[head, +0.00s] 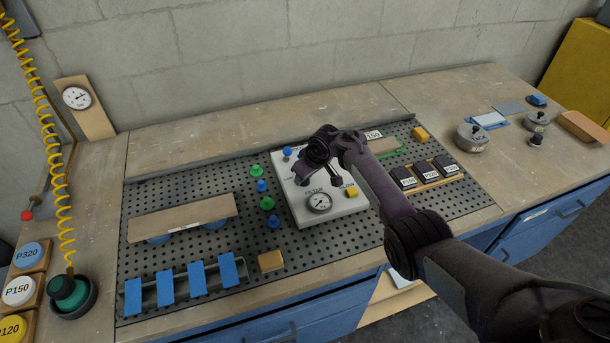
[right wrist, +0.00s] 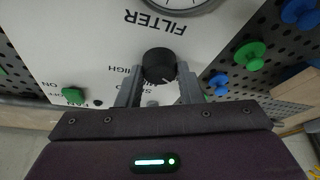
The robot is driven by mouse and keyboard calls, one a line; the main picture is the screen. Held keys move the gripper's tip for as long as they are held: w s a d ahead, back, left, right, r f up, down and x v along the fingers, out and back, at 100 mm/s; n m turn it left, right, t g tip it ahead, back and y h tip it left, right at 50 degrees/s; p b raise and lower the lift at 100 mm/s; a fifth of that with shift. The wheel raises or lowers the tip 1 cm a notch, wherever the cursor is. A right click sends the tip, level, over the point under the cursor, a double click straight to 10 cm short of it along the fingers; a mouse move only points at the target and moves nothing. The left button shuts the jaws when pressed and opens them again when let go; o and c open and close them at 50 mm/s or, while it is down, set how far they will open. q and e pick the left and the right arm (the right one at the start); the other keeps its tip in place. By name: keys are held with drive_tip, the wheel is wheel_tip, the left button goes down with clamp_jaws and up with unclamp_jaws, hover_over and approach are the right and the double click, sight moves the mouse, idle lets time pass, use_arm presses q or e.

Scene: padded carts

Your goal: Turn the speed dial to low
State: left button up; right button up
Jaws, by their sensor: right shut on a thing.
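The speed dial is a black round knob (right wrist: 158,65) with a light pointer mark on its rim, on the white control panel (right wrist: 70,35). My right gripper (right wrist: 158,88) is shut on the dial, one finger on each side. Upside-down lettering with HIGH shows left of the dial in the right wrist view; other words are partly hidden by the fingers. In the head view, my right gripper (head: 312,182) is over the panel (head: 300,210), and my wrist hides most of the dial. My left gripper is not in view.
A gauge (head: 319,202) sits at the panel's near edge. A yellow piece (head: 352,192) is on its right, and a green button (right wrist: 73,95) shows near ON. Green and blue knobs (head: 267,203) stand on the pegboard left of the panel. A wooden board (head: 180,227) lies farther left.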

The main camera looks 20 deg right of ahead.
idle(0.3)
drive_tip(key=o, duration=1)
drive_tip(key=shift+s+d+r, duration=0.1)
drive_tip(key=shift+s+r, duration=0.05)
drive_tip(key=shift+r, duration=0.35)
drive_tip(key=p+v, duration=0.1)
drive_tip(key=v, duration=0.5)
drive_tip(key=shift+s+r, duration=0.2)
drive_tip(key=shift+r, duration=0.15)
